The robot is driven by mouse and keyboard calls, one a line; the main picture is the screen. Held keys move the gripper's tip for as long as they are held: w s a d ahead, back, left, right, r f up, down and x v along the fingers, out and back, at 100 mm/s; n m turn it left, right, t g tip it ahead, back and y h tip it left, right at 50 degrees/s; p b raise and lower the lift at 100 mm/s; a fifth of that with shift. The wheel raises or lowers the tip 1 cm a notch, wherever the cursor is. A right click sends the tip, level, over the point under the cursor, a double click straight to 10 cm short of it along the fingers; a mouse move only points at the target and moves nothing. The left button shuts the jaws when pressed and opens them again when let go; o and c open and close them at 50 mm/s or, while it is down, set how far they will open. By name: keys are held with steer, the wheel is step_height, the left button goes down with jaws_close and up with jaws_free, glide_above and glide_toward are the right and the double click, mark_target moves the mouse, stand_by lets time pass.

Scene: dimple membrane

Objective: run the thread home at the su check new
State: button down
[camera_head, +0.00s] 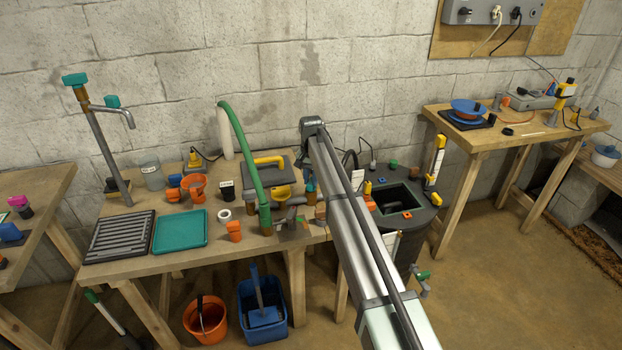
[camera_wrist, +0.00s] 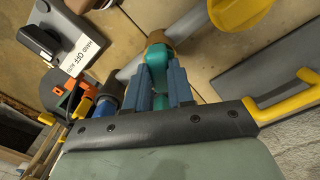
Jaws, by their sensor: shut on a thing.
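In the wrist view, my gripper (camera_wrist: 160,88) has its two blue-grey fingers closed around a teal fitting (camera_wrist: 157,58). A brown collar (camera_wrist: 158,39) shows at the far end of the fitting. A grey pipe (camera_wrist: 190,28) runs close beside the collar, with a yellow part (camera_wrist: 238,10) at its upper end. I cannot tell whether the fitting's thread is engaged, or which part is the su check. In the head view, my arm largely hides the gripper and the fitting; the grey pipe (camera_head: 294,200) and yellow part (camera_head: 283,191) show just left of it.
A switch box (camera_wrist: 62,38) marked HAND OFF AUTO stands close by on the left in the wrist view. A dark tank (camera_head: 412,208) with a square opening stands right of my arm.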

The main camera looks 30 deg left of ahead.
steer(key=shift+w, duration=0.1)
steer(key=m, duration=0.5)
stand_by(0.4)
steer(key=shift+m, duration=0.8)
steer(key=m, duration=0.3)
steer(key=shift+m, duration=0.4)
steer(key=shift+m, duration=2.5)
